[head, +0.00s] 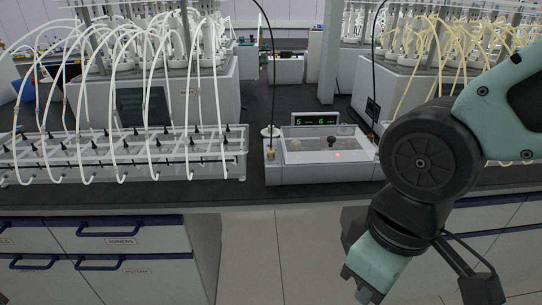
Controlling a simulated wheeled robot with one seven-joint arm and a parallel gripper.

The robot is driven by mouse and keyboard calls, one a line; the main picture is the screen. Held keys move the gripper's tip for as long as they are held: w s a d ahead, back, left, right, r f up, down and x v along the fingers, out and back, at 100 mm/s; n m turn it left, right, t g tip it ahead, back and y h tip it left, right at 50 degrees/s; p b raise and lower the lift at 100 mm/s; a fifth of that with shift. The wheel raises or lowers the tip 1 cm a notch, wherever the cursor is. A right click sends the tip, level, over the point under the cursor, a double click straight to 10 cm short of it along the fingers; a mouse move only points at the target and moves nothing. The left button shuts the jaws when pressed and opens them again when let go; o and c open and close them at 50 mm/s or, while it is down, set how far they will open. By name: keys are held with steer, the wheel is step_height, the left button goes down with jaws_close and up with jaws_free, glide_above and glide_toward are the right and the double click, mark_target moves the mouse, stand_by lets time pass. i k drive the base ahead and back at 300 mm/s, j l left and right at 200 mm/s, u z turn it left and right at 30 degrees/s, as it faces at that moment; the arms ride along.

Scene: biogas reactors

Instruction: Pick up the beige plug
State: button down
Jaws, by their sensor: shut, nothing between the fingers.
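A small beige object (294,144), which looks like the beige plug, sits in the shallow clear-topped tray (320,175) on the dark counter. It is too small to make out in detail. A dark plug-like piece (332,142) stands to its right, with a small red spot further right. My gripper (359,288) points down at the bottom of the head view, in front of the counter edge, well apart from the tray. It looks shut and empty; its fingertips are seen only in part.
A clear rack (120,165) with several white tubes fills the counter's left. A display (315,119) reading 5 and 6 stands behind the tray. Thin black cables rise beside the tray. Drawers (120,236) are below at left. Reactors with many tubes stand behind at both sides.

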mark_target(270, 151)
steer(key=i+l+u, duration=0.45)
steer(key=l+u, duration=0.15)
steer(key=i+l+u, duration=0.15)
steer(key=l+u, duration=0.15)
steer(key=l, duration=0.15)
steer(key=i+l+u, duration=0.1)
steer(key=l+u, duration=0.2)
steer(key=l, duration=0.15)
